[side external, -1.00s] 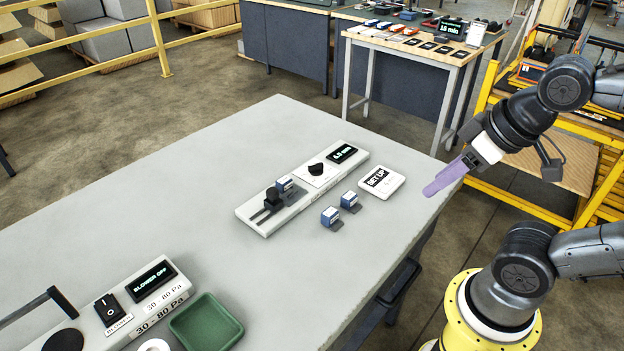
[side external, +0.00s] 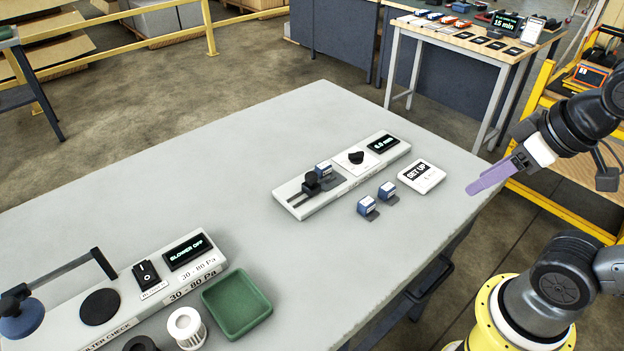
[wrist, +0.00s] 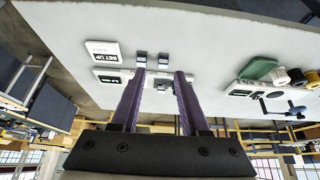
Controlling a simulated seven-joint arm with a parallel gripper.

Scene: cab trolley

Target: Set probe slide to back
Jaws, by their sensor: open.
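The probe slide is a black knob (side external: 311,183) in a dark slot on a long light-grey panel (side external: 352,184) on the table. The knob stands toward the slot's upper-right end, with the bare slot (side external: 297,200) to its lower left. A blue and white block (side external: 324,170) sits on the panel close beside the knob. My gripper (side external: 474,189) has purple fingers and is off to the right, apart from the panel and above the table's right edge. In the wrist view, my gripper (wrist: 160,76) is open and empty, its fingers partly covering the panel.
Two blue blocks (side external: 368,205) (side external: 387,191) and a SET UP card (side external: 421,176) lie between the panel and my gripper. A dial (side external: 356,157) and a display (side external: 383,143) share the panel. A blower unit (side external: 165,285) and green tray (side external: 237,304) stand front left.

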